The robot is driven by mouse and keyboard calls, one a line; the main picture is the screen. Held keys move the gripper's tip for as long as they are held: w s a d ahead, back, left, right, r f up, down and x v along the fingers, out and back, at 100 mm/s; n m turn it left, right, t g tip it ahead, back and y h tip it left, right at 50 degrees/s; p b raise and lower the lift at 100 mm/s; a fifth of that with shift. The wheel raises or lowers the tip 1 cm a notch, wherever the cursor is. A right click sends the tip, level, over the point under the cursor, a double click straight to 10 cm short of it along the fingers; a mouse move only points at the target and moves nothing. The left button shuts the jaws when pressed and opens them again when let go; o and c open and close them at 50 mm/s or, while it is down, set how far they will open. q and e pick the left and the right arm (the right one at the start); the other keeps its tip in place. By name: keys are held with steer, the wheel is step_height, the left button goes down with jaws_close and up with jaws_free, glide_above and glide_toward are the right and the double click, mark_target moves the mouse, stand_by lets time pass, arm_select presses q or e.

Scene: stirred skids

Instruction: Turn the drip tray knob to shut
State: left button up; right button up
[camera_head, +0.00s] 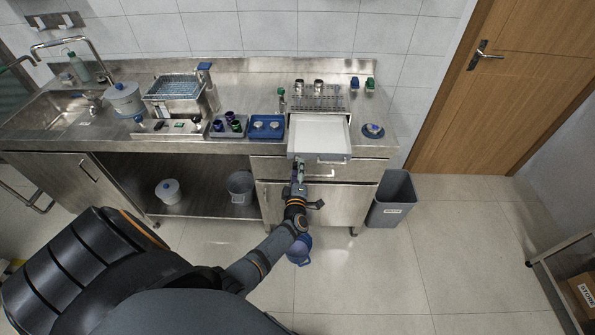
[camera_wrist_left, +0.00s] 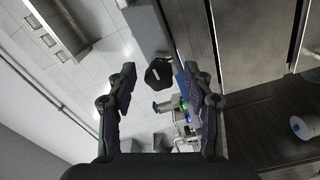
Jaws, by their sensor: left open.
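My left gripper (camera_head: 299,170) is in front of the pulled-out pale drip tray (camera_head: 319,135), by its front edge. In the left wrist view my left gripper (camera_wrist_left: 162,95) is open, with nothing between its fingers. A black many-sided knob-like thing (camera_wrist_left: 159,72) shows beyond the gap between the fingertips, apart from them; I cannot tell for sure that it is the drip tray knob. In the head view the gripper and arm hide the space below the tray's front, and I make out no knob there. My right gripper is not clearly seen.
A blue caddy (camera_head: 267,127) and a grey caddy (camera_head: 229,127) with cups stand left of the tray. A saucer with a blue item (camera_head: 372,130) is to its right. A grey bin (camera_head: 393,198) stands by the cabinet. A blue jug-like thing (camera_head: 300,250) is low beside my arm.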

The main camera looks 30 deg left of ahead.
arm_select(q)
steer(key=v, duration=1.2)
steer(key=s+d+f+m+g+h+b, duration=0.1)
steer(key=s+d+f+m+g+h, duration=0.15)
steer(key=s+f+m, duration=0.45)
steer(key=s+d+f+m+g+h, duration=0.1)
steer(key=s+f+m+g+h, duration=0.15)
steer(key=f, duration=0.85)
steer(key=s+d+f+m+g+h+b, duration=0.15)
steer(key=s+f+m+h, duration=0.3)
steer(key=f, duration=0.55)
steer(key=s+a+f+m+g, duration=0.1)
steer(key=s+f+m+g, duration=0.2)
steer(key=s, duration=0.9)
steer(key=s+a+f+m+g, duration=0.2)
steer(key=s+f, duration=0.5)
steer(key=s, duration=0.5)
steer(key=shift+a+f+m+g+y, duration=0.35)
steer(key=shift+m+g, duration=0.45)
steer(key=shift+g, duration=0.45)
